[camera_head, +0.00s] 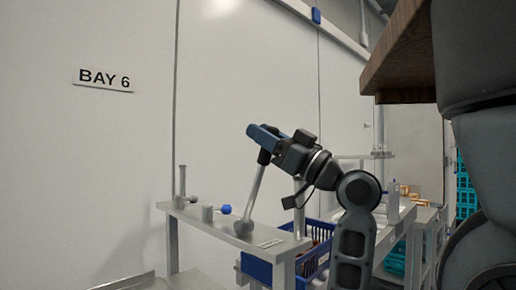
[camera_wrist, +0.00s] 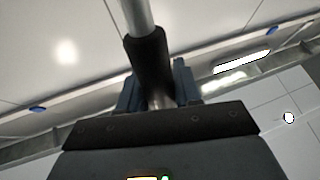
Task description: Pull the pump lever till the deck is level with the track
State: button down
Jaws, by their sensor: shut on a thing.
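The pump lever is a pale metal rod (camera_head: 254,195) with a dark grip (camera_head: 264,157) at its top. It rises from a round grey pivot on a narrow grey bench and leans to the right. My gripper (camera_head: 262,140), with blue fingers, is shut on the dark grip from above. In the wrist view the grip (camera_wrist: 149,58) sits between the blue fingers, and the rod runs out at the top. I cannot tell which surfaces are the deck and the track, nor whether they are level.
The grey bench (camera_head: 272,246) also carries a post (camera_head: 182,182) and a blue knob (camera_head: 226,209). A blue crate (camera_head: 312,262) stands beside it. A brown wooden board (camera_head: 405,50) overhangs at upper right. A white wall with a BAY 6 sign (camera_head: 104,80) stands behind.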

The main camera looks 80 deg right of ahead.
jog(key=shift+s+a+f+t+b, duration=0.3)
jog(key=shift+s+f+b, duration=0.05)
jog(key=shift+s+b, duration=0.15)
jog(key=shift+r, duration=0.1)
jog(key=shift+w+d+r+p, duration=0.2)
jog(key=shift+w+r+p, duration=0.2)
jog(key=shift+p, duration=0.6)
jog(key=w+p, duration=0.1)
jog(key=d+g+p, duration=0.1)
jog(key=p, duration=0.1)
jog(key=shift+w+r+m+g, duration=0.3)
jog(key=shift+w+r, duration=0.05)
jog(key=shift+w, duration=0.05)
jog(key=shift+w+d+p, duration=0.25)
jog(key=shift+p, duration=0.3)
jog(key=shift+w+d+f+g, duration=0.1)
jog(key=shift+w+f+g, duration=0.05)
jog(key=shift+w+g, duration=0.15)
